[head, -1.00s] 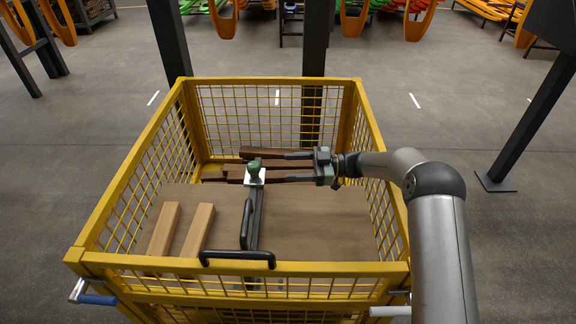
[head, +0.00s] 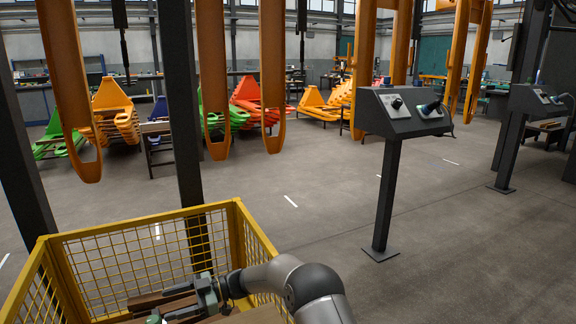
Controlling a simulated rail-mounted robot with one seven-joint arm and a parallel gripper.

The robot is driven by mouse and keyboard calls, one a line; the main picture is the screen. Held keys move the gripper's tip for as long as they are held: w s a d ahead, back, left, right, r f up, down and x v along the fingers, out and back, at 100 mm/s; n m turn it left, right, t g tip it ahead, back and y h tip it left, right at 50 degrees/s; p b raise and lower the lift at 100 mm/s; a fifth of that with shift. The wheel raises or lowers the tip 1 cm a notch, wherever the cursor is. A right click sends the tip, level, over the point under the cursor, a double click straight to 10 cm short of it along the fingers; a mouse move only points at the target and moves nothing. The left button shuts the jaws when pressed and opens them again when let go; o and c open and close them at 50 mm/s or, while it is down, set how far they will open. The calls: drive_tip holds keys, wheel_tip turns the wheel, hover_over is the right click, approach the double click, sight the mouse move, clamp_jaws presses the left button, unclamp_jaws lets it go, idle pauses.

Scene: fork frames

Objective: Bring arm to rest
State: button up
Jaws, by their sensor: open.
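My gripper (head: 167,304) is at the bottom of the head view, inside the yellow mesh crate (head: 140,219) near its right side. Its two dark fingers point left and stand apart, with no held object visible between them. My grey arm reaches in over the crate's right side. Brown wooden pieces (head: 146,302) lie just beyond and beside the fingers. A green knob (head: 153,319) shows at the bottom edge, close to the fingertips. The crate's front and most of its contents are cut off below.
A grey control box on a post (head: 387,190) stands to the right of the crate. Dark posts (head: 180,110) rise behind and left. Orange hooks (head: 272,80) hang overhead. Racks of coloured parts (head: 258,102) stand farther back. Open floor (head: 330,190) lies between.

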drive_tip(key=w+d+r+m+t+h+p, duration=0.1)
drive_tip(key=w+d+r+m+t+p, duration=0.35)
drive_tip(key=r, duration=0.45)
drive_tip(key=w+d+r+m+t+p, duration=0.2)
drive_tip(key=w+r+m+t+p, duration=0.1)
drive_tip(key=w+r+t, duration=0.4)
drive_tip(key=d+r+m+t+h+p, duration=0.7)
drive_tip(key=d+r, duration=0.4)
drive_tip(key=d, duration=0.5)
drive_tip(key=s+d+r+m+g+h+p, duration=0.2)
drive_tip(key=s+d+m+h+p, duration=0.15)
drive_tip(key=s+d, duration=0.5)
drive_tip(key=s+d+r+m+g+h+p, duration=0.25)
drive_tip(key=s+d+h, duration=0.25)
drive_tip(key=s+d, duration=0.4)
drive_tip(key=s+d+m+g+p, duration=0.1)
drive_tip(key=s+g+p, duration=0.1)
drive_tip(key=s, duration=0.9)
drive_tip(key=s+d+r+m+g+p, duration=0.1)
drive_tip(key=s+d+m+g+p, duration=0.1)
drive_tip(key=s, duration=1)
drive_tip(key=shift+d+r+g+p, duration=0.15)
drive_tip(key=shift+g+p, duration=0.65)
drive_tip(key=shift+g, duration=0.4)
